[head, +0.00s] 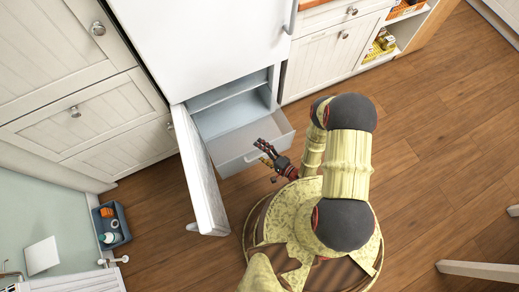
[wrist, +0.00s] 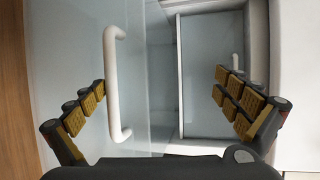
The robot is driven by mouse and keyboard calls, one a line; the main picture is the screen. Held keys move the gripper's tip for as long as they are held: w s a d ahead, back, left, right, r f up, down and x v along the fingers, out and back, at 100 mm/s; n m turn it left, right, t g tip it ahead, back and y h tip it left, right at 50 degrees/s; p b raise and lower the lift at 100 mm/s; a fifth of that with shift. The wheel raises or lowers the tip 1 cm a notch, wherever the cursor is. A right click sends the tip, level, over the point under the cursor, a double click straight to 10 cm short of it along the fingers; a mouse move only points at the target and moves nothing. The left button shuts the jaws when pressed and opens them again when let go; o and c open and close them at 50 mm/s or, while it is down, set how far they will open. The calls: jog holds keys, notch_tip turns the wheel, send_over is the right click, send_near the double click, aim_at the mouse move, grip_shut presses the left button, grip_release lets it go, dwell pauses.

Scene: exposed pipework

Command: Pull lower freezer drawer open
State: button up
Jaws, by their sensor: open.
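The white refrigerator (head: 205,45) has its lower freezer door (head: 203,180) swung open to the left. The pale lower freezer drawer (head: 235,140) sticks partway out of the freezer compartment. Its white bar handle (wrist: 116,85) shows upright in the wrist view on the see-through drawer front (wrist: 75,55).
White cabinets (head: 100,115) stand left of the refrigerator, and more cabinets (head: 325,60) stand to the right. A blue caddy (head: 112,225) with bottles is on the floor at lower left. The wooden floor (head: 440,150) to the right is clear.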

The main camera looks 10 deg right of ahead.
jog(key=r, duration=0.1)
jog(key=w+r, duration=0.1)
jog(key=r, duration=0.2)
jog(key=shift+w+d+r, duration=0.3)
jog(key=shift+w, duration=0.05)
jog(key=shift+s+d+r, duration=0.1)
jog(key=shift+s+r, duration=0.05)
jog(key=shift+r, duration=0.2)
jog(key=c, duration=0.4)
jog(key=shift+s+f, duration=0.1)
jog(key=shift+f, duration=0.2)
jog(key=c, duration=1)
jog(key=shift+o, duration=0.2)
jog(key=shift+s+f, duration=0.1)
